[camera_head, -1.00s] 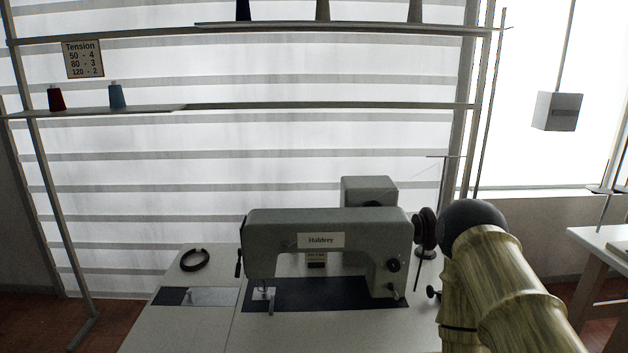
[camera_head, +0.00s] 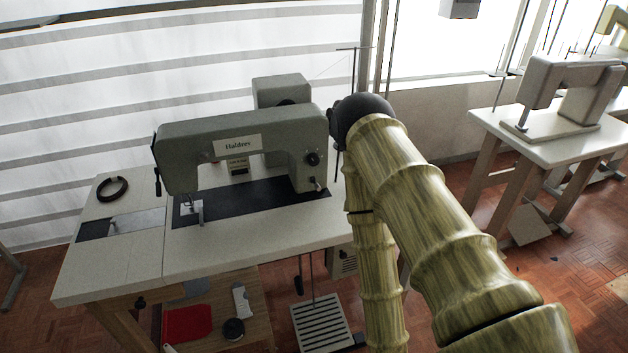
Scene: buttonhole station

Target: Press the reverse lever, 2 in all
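The grey-green sewing machine (camera_head: 225,150) stands on a pale table (camera_head: 130,255). A dial (camera_head: 312,158) is on the right pillar of its front. A small short lever (camera_head: 316,184) sticks out just below the dial; it looks like the reverse lever, but it is too small to tell its exact position. The needle and presser foot (camera_head: 196,208) are at the left end over the dark bed plate. My arm rises from the lower right to a dark joint beside the pillar, then runs down past the table's right edge. My gripper is not seen.
A black ring (camera_head: 112,189) lies on the table's left. Below are a shelf with a red item (camera_head: 187,323) and a ribbed foot pedal (camera_head: 321,322). A second machine (camera_head: 568,95) stands on another table at the right. Open tiled floor lies between the tables.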

